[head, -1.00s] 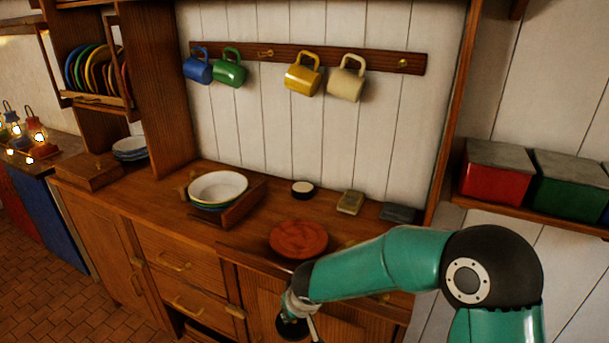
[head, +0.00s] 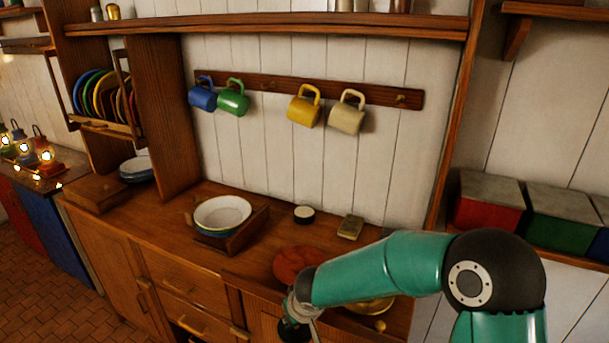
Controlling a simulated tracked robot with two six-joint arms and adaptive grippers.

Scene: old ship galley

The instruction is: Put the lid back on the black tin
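No large black tin with its lid off is plain in the head view. No loose lid is clearly visible. My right arm crosses the lower right and hides part of the counter. My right gripper (head: 297,328) points down at the bottom edge, in front of the counter. It is dark and cut off, so its opening is unclear. My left gripper is out of view.
Closed red (head: 489,214) and green (head: 560,232) tins stand on the right shelf. A red-brown round board (head: 299,264), stacked bowls (head: 222,216), a small greenish block (head: 350,227) and a brass object (head: 372,306) are on the counter. Mugs (head: 304,106) hang above.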

